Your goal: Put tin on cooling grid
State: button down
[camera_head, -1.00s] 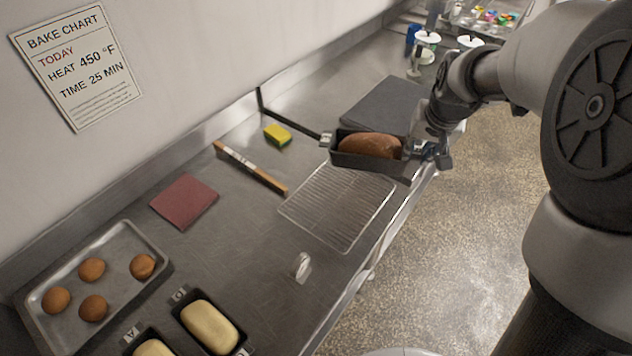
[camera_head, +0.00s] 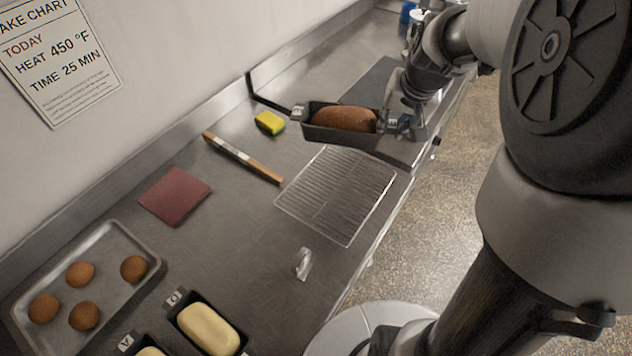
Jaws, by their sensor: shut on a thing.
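A dark loaf tin (camera_head: 338,137) holds a brown baked loaf (camera_head: 344,118) and has a pale tag at its left end. My gripper (camera_head: 391,124) is shut on the tin's right end. The tin appears held above the counter, just behind the far edge of the cooling grid; its exact height I cannot tell. The cooling grid (camera_head: 337,194) is an empty wire rack lying on the steel counter near its front edge.
Left of the grid lie a wooden-handled tool (camera_head: 242,157), a yellow-green sponge (camera_head: 269,122) and a red cloth (camera_head: 175,196). A tray (camera_head: 31,288) with several buns and tins of pale dough (camera_head: 208,327) stand at lower left. A small clear object (camera_head: 303,263) stands before the grid. A dark mat (camera_head: 372,84) lies behind.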

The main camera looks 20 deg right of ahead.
jog(key=shift+f+b, duration=3.9)
jog(key=shift+f, duration=6.05)
jog(key=shift+f, duration=0.2)
jog(key=c, duration=1.4)
grip_release()
jog(key=shift+s, duration=0.1)
jog(key=shift+o, duration=0.2)
jog(key=shift+r, duration=0.2)
